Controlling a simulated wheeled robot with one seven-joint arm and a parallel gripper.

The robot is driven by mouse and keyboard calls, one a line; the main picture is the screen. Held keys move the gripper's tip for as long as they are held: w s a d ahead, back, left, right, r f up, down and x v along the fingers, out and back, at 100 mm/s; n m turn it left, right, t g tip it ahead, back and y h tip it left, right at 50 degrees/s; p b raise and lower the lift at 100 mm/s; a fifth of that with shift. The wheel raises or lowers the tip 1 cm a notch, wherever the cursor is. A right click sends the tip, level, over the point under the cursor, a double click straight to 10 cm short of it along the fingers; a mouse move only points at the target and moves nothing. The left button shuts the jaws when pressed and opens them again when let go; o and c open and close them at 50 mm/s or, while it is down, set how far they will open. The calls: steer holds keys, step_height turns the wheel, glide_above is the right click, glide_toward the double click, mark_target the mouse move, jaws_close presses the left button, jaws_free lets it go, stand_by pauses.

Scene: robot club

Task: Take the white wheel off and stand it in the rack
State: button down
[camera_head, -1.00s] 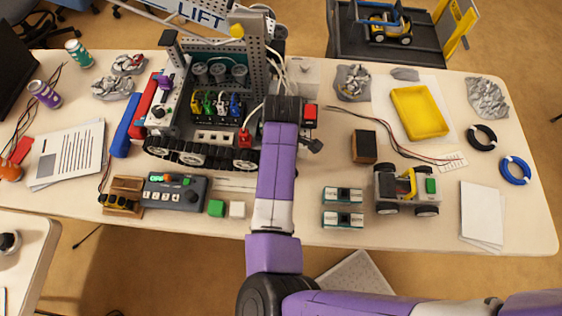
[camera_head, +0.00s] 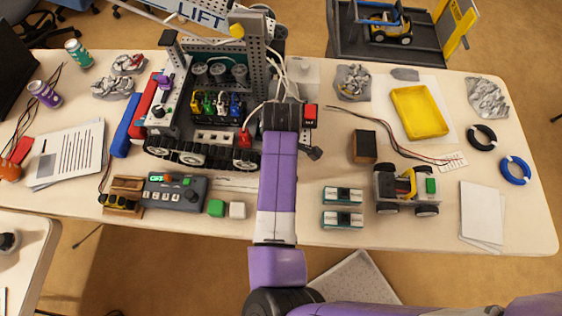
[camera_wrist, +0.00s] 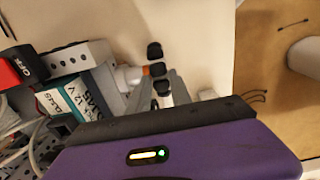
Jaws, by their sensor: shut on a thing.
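My gripper (camera_wrist: 160,80) shows in the wrist view with grey fingers and black tips. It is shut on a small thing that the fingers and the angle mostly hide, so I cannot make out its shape. A small white-and-orange part (camera_wrist: 127,76) shows right beside the fingers; I cannot tell whether it is the white wheel or touches them. In the head view my arm covers the gripper, beside the tracked robot's right side (camera_head: 205,151). A small wooden stand with dark round pieces (camera_head: 122,203), possibly the rack, is at the table's front left.
A labelled battery (camera_wrist: 72,101) and a red-and-black switch (camera_wrist: 24,66) are close left of my gripper. A small car (camera_head: 407,190) stands at right.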

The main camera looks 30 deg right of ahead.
steer(key=shift+s+a, duration=0.35)
steer(key=shift+s, duration=0.15)
stand_by(0.3)
steer(key=shift+r, duration=0.1)
steer(key=shift+r, duration=2.9)
